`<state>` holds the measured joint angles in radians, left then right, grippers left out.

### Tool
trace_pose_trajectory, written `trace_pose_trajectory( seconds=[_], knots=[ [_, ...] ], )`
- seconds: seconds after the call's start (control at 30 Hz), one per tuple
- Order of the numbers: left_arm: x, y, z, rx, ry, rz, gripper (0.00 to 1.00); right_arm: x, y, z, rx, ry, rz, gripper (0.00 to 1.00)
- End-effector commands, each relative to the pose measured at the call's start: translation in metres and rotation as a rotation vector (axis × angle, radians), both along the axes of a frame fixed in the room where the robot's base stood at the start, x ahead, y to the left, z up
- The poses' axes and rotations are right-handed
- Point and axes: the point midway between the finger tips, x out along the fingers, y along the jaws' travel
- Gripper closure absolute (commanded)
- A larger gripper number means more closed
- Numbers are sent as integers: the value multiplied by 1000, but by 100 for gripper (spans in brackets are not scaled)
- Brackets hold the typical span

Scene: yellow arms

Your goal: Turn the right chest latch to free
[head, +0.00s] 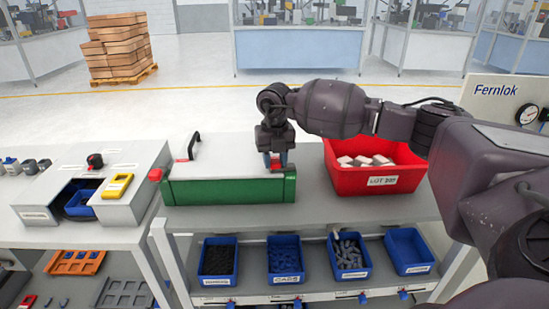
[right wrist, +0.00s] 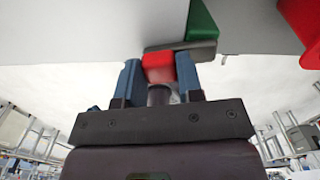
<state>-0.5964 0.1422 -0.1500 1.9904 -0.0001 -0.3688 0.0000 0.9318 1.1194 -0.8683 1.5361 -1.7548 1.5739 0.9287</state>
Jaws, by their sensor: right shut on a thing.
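The chest has a green body (head: 225,190) and a pale lid (head: 225,155) with a dark handle (head: 192,145); it stands on the grey table, lid down. A red latch (head: 155,175) sits at its left end. My right gripper (head: 279,163) reaches down to the right part of the chest's front edge. In the right wrist view, its two blue fingers (right wrist: 159,75) are shut on the red right latch (right wrist: 158,66), one on each side. A dark grey piece (right wrist: 190,49) lies beside the latch against the green body. My left gripper is not in view.
A red bin (head: 375,182) with pale blocks stands to the right of the chest. Several blue bins (head: 285,258) sit on the shelf below. A side table (head: 65,235) at the left holds a yellow device (head: 117,186). Some table is clear between chest and red bin.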

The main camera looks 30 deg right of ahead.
Motion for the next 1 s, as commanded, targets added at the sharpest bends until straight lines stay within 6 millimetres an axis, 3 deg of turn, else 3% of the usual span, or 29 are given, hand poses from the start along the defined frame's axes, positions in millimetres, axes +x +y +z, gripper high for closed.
trace_pose_trajectory(
  seconds=[1.0],
  knots=[
    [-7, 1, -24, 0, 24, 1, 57, -40, -5, 0, -1, -1, 951, 90]
  ],
)
